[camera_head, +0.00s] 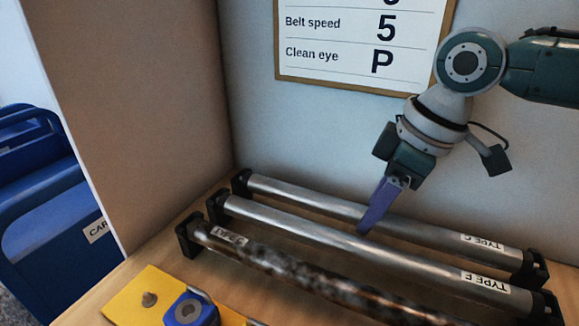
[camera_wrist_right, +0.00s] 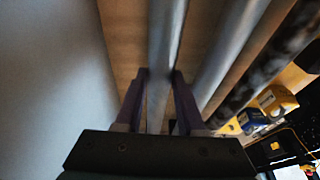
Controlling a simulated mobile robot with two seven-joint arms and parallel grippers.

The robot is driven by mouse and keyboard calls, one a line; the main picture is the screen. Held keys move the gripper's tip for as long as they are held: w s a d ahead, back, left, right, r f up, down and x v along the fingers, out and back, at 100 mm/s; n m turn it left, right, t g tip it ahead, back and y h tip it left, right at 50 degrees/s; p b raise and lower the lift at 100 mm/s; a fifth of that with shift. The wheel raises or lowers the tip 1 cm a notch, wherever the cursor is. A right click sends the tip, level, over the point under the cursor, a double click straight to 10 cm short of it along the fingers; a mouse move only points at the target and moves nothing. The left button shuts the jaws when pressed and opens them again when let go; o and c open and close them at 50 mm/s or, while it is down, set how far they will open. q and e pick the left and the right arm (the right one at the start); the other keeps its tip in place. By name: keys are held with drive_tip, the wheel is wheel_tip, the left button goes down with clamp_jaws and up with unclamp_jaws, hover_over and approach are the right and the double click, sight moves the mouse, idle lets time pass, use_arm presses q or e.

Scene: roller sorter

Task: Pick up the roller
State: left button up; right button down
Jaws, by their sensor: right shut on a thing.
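Three rollers lie side by side in black end brackets. The back roller (camera_head: 300,196) is bare metal with a "TYPE" label at its right end. The middle roller (camera_head: 420,265) is also metal with a "TYPE" label. The front roller (camera_head: 300,271) is dark and blotchy. My right gripper (camera_head: 366,226) reaches down at the back roller, its purple fingers pointing downward. In the right wrist view the fingers (camera_wrist_right: 158,95) are shut on the back roller (camera_wrist_right: 166,40), one on each side. The roller appears still in line with its brackets. My left gripper is not in view.
A wall stands close behind the rollers, with a framed sign (camera_head: 350,45). A brown panel (camera_head: 130,100) rises at the left. A yellow plate (camera_head: 135,295) and a blue device (camera_head: 190,310) sit at the front left. Blue bins (camera_head: 45,200) stand beyond the panel.

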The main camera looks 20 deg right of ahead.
drive_tip(key=shift+r+p, duration=4.35)
drive_tip(key=shift+r, duration=7.9)
